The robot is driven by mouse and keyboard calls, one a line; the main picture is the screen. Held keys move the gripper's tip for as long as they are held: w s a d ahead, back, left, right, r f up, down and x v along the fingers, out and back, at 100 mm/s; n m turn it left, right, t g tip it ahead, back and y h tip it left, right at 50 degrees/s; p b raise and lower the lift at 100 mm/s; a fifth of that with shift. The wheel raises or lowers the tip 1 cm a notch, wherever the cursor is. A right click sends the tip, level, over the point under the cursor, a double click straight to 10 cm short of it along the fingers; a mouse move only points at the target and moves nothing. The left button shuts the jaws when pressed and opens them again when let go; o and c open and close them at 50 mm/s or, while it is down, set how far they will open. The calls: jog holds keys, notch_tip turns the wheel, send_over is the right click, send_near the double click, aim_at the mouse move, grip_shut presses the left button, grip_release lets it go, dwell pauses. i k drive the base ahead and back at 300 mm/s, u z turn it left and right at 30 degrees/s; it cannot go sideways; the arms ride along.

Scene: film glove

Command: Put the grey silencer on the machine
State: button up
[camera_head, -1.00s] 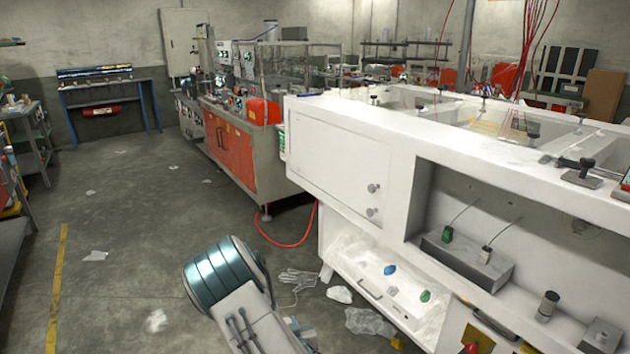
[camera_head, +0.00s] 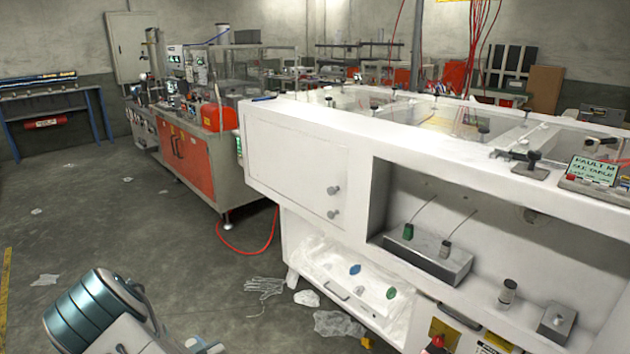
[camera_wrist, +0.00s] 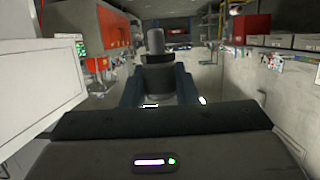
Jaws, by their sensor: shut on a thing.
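In the wrist view, my gripper (camera_wrist: 158,90) is shut on the grey silencer (camera_wrist: 155,62), a dark grey upright cylinder with a narrower top, held between the two dark fingers. Its lower end is hidden by the gripper body. In the head view, my gripper and the silencer are out of sight; only part of my arm shows at the lower left. The white machine (camera_head: 290,145) fills the right half of the head view, with an open recess in its front. Which machine takes the silencer I cannot tell.
In the recess stands a grey block (camera_head: 430,260) with green and grey fittings. A small cylinder (camera_head: 507,292) and a grey box (camera_head: 556,320) stand to its right. An orange-fronted machine (camera_head: 185,160) is behind. A glove (camera_head: 265,288) and plastic scraps lie on the floor; floor at left is mostly clear.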

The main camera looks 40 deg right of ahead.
aim_at(315, 116)
jog(key=z, duration=0.05)
jog(key=i, duration=2.9)
jog(key=z, duration=3.3)
